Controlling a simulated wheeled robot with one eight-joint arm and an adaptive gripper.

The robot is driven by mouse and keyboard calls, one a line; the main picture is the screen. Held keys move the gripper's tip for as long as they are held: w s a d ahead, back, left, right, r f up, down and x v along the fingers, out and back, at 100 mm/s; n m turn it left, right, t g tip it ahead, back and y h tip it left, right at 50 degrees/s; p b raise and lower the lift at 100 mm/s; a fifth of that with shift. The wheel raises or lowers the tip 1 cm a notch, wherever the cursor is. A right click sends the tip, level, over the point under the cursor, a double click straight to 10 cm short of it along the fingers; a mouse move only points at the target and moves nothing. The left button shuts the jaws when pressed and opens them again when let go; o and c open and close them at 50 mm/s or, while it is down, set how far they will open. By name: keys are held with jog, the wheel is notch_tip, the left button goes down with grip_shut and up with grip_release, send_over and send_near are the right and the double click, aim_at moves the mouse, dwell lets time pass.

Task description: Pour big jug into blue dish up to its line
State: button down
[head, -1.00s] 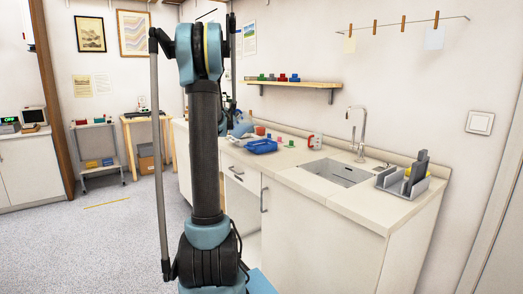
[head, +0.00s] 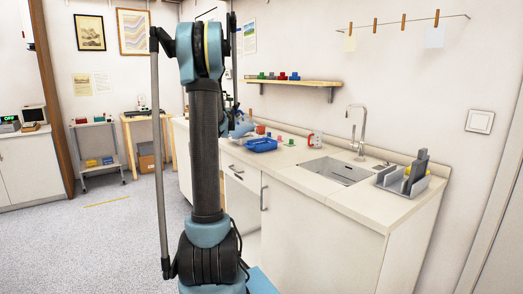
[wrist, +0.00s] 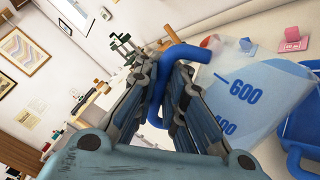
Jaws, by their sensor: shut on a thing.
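The big jug (wrist: 235,92) is clear, with a blue handle (wrist: 157,90), blue marks reading 600 and 400, and pale blue liquid inside. My gripper (wrist: 170,70) is shut on the handle in the wrist view. The jug looks tilted against the room. In the head view the jug (head: 242,124) shows partly beside my arm, above the counter. The blue dish (head: 262,145) sits on the counter just below and right of it, and in the wrist view (wrist: 302,132) at the right edge, partly hidden. Its line and contents are not visible.
Small coloured items, including a pink one (wrist: 291,40), stand behind the dish. A red-and-white container (head: 315,138), a sink (head: 341,171) with a tap, and a grey rack (head: 405,180) lie to the right. A shelf (head: 300,83) hangs above.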

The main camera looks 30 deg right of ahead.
aim_at(243, 115)
jog(key=shift+s+d+f+m, duration=0.1)
jog(key=shift+d+f+m, duration=0.05)
jog(key=shift+m, duration=0.15)
jog(key=shift+s+d+m+p, duration=0.8)
jog(key=shift+m+p, duration=0.5)
jog(key=shift+p, duration=0.45)
dwell(2.4)
jog(key=shift+s+d+m, duration=0.7)
jog(key=shift+d+m, duration=0.2)
jog(key=shift+d, duration=0.15)
dwell(2.1)
jog(key=w+a+n, duration=0.2)
jog(key=shift+w+a+n, duration=0.15)
jog(key=shift+a+n, duration=0.15)
jog(key=shift+a, duration=0.1)
